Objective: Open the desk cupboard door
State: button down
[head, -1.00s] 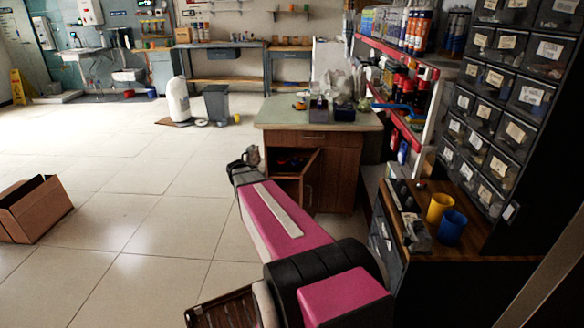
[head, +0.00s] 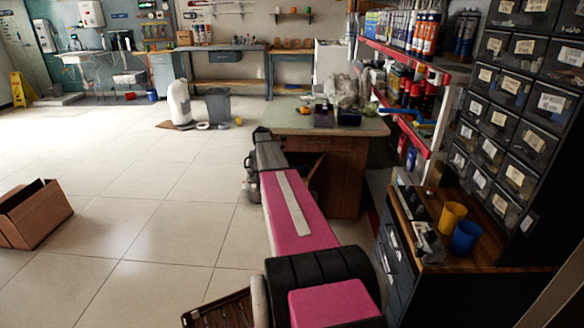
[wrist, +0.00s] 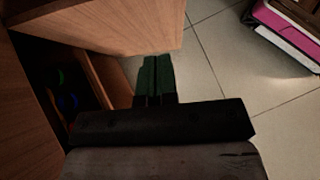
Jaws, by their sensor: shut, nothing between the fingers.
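The desk (head: 345,150) with a green top and brown wooden front stands right of centre in the head view. Its cupboard door stands partly open, mostly hidden there behind my arm. In the wrist view the cupboard door (wrist: 120,28) is a wooden panel across the top left, with the dark cupboard inside (wrist: 62,85) at left holding small green and blue things. My gripper (wrist: 155,80) is shut and empty, its green fingertips close to the door's lower edge, beside the opening. I cannot tell whether they touch the door. In the head view the gripper's tip is at the desk's left front corner.
A red-edged shelf (head: 405,125) of bottles and a dark drawer rack (head: 515,110) stand close on the right. Yellow (head: 452,216) and blue (head: 466,237) cups stand on the cabinet there. A cardboard box (head: 35,215) lies left.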

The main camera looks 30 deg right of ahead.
jog(key=s+d+r+x, duration=0.1)
jog(key=r+x, duration=0.1)
jog(key=x, duration=1)
jog(key=shift+s, duration=0.25)
jog(key=s+d+n+t+h, duration=0.1)
jog(key=s+d+n+t, duration=0.1)
jog(key=s+d, duration=0.6)
jog(key=shift+s+n+h, duration=0.4)
jog(key=shift+n, duration=0.2)
jog(key=shift+d, duration=0.15)
